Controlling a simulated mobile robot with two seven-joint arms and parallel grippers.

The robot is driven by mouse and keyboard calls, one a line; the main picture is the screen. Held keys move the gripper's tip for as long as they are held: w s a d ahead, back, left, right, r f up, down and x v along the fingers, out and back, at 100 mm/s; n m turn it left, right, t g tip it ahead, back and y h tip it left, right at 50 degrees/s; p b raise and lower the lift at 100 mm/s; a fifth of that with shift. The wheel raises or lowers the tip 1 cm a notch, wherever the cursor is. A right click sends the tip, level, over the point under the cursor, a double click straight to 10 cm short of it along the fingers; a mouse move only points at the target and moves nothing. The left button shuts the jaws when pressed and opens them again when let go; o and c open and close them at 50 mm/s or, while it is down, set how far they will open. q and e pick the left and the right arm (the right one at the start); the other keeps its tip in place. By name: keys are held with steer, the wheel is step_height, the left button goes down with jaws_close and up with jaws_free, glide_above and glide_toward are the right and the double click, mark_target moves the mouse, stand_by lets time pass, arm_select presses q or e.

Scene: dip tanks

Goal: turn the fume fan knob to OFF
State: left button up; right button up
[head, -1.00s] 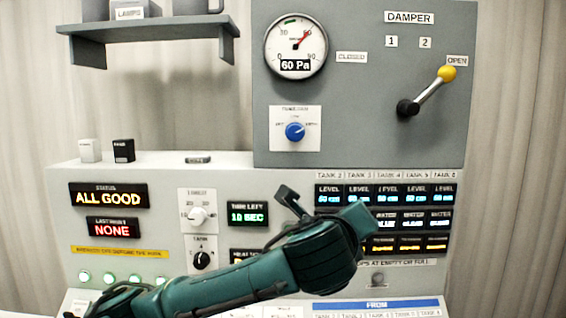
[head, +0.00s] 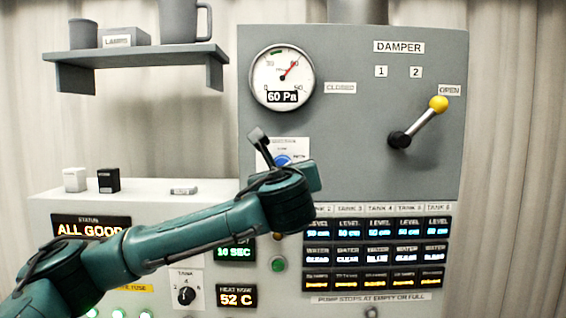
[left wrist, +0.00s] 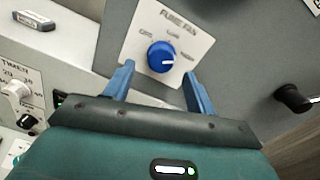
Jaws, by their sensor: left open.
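The blue fume fan knob (left wrist: 160,57) sits on a white plate (left wrist: 182,27) lettered FUME FAN, with OFF on the left, LOW in the middle and a third label on the right. Its mark seems to point toward the right-hand label. In the head view the knob (head: 284,160) is partly hidden by my left gripper (head: 284,167). In the left wrist view my left gripper (left wrist: 158,70) is open and empty, its blue fingers below and to either side of the knob, not closed on it. My right gripper is not in view.
A damper lever (head: 425,121) with a yellow ball is to the right, at OPEN. A round gauge (head: 283,77) reading 60 Pa is above the knob. Small boxes (head: 109,180) stand on the ledge at left, below a shelf (head: 135,57). Displays fill the lower panel.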

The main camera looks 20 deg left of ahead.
arm_select(q)
steer(key=x, duration=0.3)
steer(key=shift+w+p, duration=0.25)
steer(key=shift+p, duration=0.1)
steer(key=shift+c, duration=0.6)
steer(key=c, duration=0.9)
